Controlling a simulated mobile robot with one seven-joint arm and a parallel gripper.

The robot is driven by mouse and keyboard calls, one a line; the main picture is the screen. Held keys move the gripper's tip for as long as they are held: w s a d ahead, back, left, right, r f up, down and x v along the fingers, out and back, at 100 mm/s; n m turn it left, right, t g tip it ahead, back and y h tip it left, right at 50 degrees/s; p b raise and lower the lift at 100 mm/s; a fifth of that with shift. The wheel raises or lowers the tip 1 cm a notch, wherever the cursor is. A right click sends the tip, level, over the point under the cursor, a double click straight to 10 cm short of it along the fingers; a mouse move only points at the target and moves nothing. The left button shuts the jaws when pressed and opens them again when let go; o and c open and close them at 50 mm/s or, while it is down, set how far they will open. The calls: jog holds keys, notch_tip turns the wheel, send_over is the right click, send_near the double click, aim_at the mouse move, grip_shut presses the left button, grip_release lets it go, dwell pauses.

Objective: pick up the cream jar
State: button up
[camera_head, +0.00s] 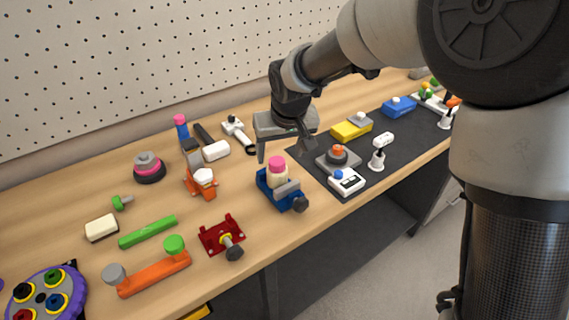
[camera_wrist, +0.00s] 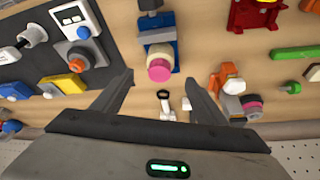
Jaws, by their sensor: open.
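The cream jar (camera_head: 277,178) is a small cream cylinder with a pink lid. In the head view it stands upright at a blue vise-like holder (camera_head: 265,187) with a grey block and dark knob; I cannot tell whether it is clamped. In the wrist view the jar (camera_wrist: 159,55) shows its pink lid toward me, with the blue holder (camera_wrist: 157,22) beyond it. My gripper (camera_head: 284,148) is open and empty, above and behind the jar in the head view. In the wrist view the jar lies ahead, between the lines of the two fingers (camera_wrist: 158,80).
A dark mat (camera_head: 345,188) to the right holds a grey base with an orange button, a white box and a white bell-shaped piece. A red clamp (camera_head: 221,236) and an orange piece (camera_head: 200,183) stand left. A pegboard wall (camera_head: 130,70) rises behind the bench.

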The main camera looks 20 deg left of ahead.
aim_at(278, 164)
jog(key=x, duration=0.3)
jog(key=shift+f, duration=0.1)
jog(key=shift+x, duration=2.7)
jog(key=shift+s+d, duration=0.1)
jog(key=shift+s, duration=0.15)
jog(key=c, duration=1.2)
